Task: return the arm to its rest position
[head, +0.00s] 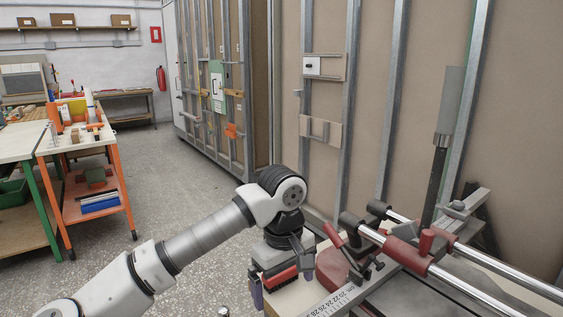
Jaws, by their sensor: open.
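My arm reaches in from the lower left of the head view, rises to a black-capped joint and bends down at the wrist. My gripper (283,283) hangs below it, pointing down, with its grey fingers apart. It is close to the left end of a bench with a metal scale (340,297). A red and black part (280,277) shows between the fingers. I cannot tell whether it belongs to the gripper or lies behind it. The fingertips are partly unclear against the bench edge.
A clamp rig with red holders (405,254) and chrome tubes (500,272) stands close at right. A metal-framed panel wall (320,90) rises behind. An orange-legged cart (85,170) and a table (18,145) stand at left. The grey floor (170,190) between is clear.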

